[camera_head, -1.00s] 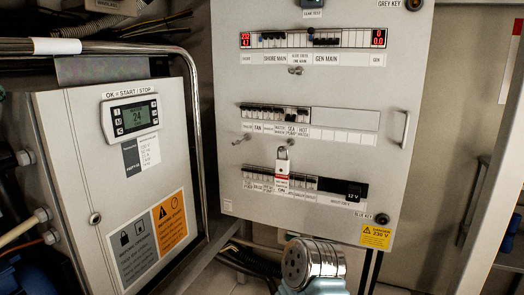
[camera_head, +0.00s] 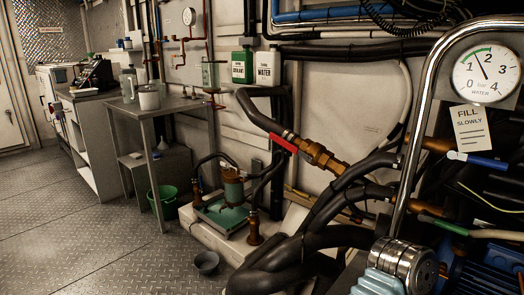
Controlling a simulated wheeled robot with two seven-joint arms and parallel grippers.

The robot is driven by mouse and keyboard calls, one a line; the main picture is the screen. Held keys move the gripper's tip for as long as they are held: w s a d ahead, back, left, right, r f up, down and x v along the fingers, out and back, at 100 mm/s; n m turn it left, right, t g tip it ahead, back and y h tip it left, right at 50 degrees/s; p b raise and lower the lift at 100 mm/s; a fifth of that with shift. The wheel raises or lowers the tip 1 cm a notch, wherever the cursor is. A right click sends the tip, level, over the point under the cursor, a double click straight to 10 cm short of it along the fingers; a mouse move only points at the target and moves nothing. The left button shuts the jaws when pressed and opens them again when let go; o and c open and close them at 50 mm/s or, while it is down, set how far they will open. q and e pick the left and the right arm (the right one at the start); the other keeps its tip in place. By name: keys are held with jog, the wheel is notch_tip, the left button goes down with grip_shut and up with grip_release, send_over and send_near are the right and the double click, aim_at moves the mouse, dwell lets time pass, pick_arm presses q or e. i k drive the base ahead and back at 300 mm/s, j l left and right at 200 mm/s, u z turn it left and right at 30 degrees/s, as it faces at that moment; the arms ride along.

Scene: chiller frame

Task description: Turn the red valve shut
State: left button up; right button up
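A red lever handle (camera_head: 283,144) sits on a brass valve fitting (camera_head: 322,157) near the middle of the view, low against the white wall. The handle lies roughly along the line of the slanting pipe. A black hose (camera_head: 262,116) joins the fitting from the upper left, and black-covered pipes lie below right. Neither gripper's fingers show. A silver and pale-blue part stands at the bottom edge, well below and right of the valve.
A bent metal tube (camera_head: 424,110) and a pressure gauge (camera_head: 486,73) stand at the right. A pump (camera_head: 233,188) sits on a low plinth left of the valve. The chequered floor (camera_head: 85,235) is mostly clear.

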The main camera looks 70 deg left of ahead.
aim_at(279, 140)
jog(key=u, duration=0.4)
jog(key=j+u, duration=0.15)
jog(key=u, duration=0.7)
jog(key=j+u, duration=0.1)
jog(key=u, duration=0.75)
jog(key=i+j, duration=0.05)
jog(key=i, duration=0.05)
